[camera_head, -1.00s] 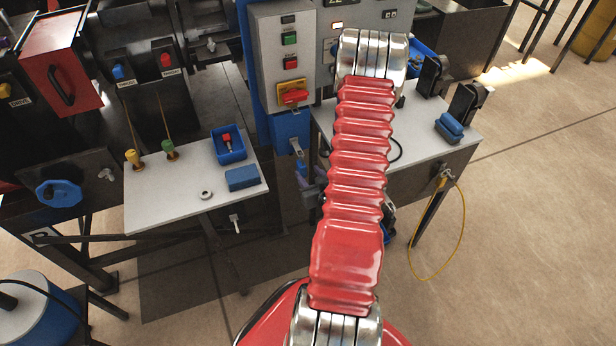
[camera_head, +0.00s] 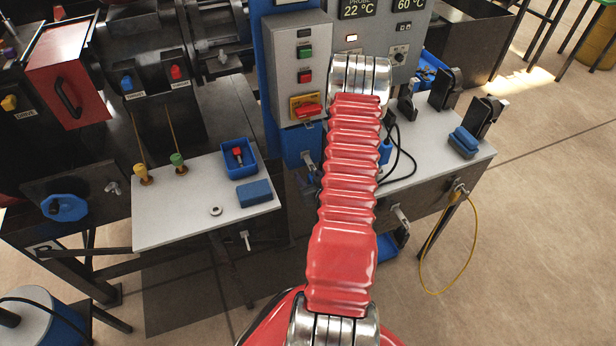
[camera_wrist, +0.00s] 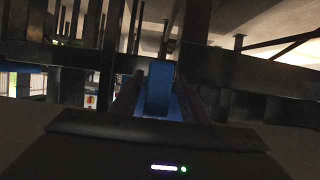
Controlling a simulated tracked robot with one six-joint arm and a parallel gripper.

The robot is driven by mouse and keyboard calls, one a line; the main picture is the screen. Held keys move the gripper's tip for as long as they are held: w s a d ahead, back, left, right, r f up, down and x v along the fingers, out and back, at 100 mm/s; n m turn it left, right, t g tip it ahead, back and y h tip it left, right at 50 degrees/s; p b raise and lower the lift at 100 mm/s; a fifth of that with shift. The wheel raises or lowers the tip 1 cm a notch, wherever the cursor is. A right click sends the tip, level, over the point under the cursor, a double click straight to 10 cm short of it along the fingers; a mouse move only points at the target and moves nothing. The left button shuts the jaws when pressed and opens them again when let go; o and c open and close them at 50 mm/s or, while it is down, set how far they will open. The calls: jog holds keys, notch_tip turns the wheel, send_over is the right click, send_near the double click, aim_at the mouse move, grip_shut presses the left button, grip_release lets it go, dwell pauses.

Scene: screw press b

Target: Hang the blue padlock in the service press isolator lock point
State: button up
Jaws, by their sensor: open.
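The isolator, a red handle on a yellow plate (camera_head: 306,107), is on the front of a grey control box in the head view. A metal hasp (camera_head: 308,160) shows on the blue post below it. My gripper (camera_wrist: 159,88) is open in the dark wrist view. A blue upright block (camera_wrist: 160,84) shows between its fingers. I cannot tell whether this block is the blue padlock, nor whether the fingers touch it. In the head view my gripper is hidden behind my red arm, and I cannot make out the padlock for certain.
A white shelf (camera_head: 160,222) at left carries a blue tray (camera_head: 238,170), a blue block (camera_head: 254,194) and a metal ring (camera_head: 215,211). A white bench (camera_head: 430,165) at right holds black stands and a cable. A yellow hose loop (camera_head: 470,262) hangs from its edge.

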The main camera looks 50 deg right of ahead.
jog(key=shift+s, duration=0.15)
jog(key=shift+d, duration=0.1)
jog(key=shift+c, duration=0.6)
jog(key=shift+s, duration=0.1)
grip_shut()
jog(key=shift+o, duration=0.6)
grip_release()
